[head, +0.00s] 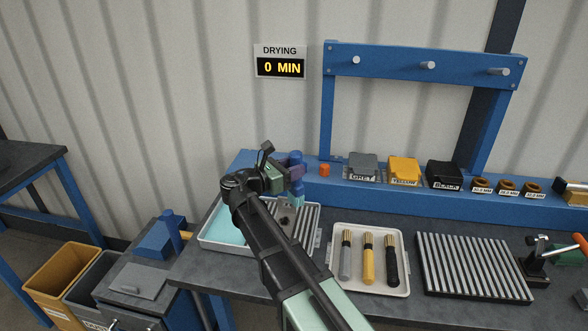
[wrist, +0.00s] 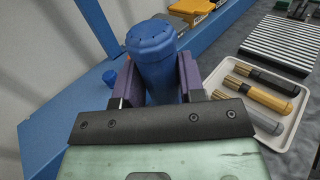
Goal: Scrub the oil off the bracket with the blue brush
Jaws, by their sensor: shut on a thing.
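The blue brush (head: 296,160) stands roughly upright in my gripper (head: 284,176), its pale lower end pointing down over the wash tray's right part. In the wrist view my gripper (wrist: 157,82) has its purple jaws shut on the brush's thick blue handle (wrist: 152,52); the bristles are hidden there. Below the brush, a grey piece with a dark patch, seemingly the oily bracket (head: 287,219), lies at the ribbed part of the tray. My arm hides part of it. I cannot tell whether the brush touches it.
The wash tray (head: 208,241) holds teal liquid at left. Labelled grey, yellow and black blocks line the back ledge under a blue peg frame (head: 420,62). A sign reads "DRYING 0 MIN".

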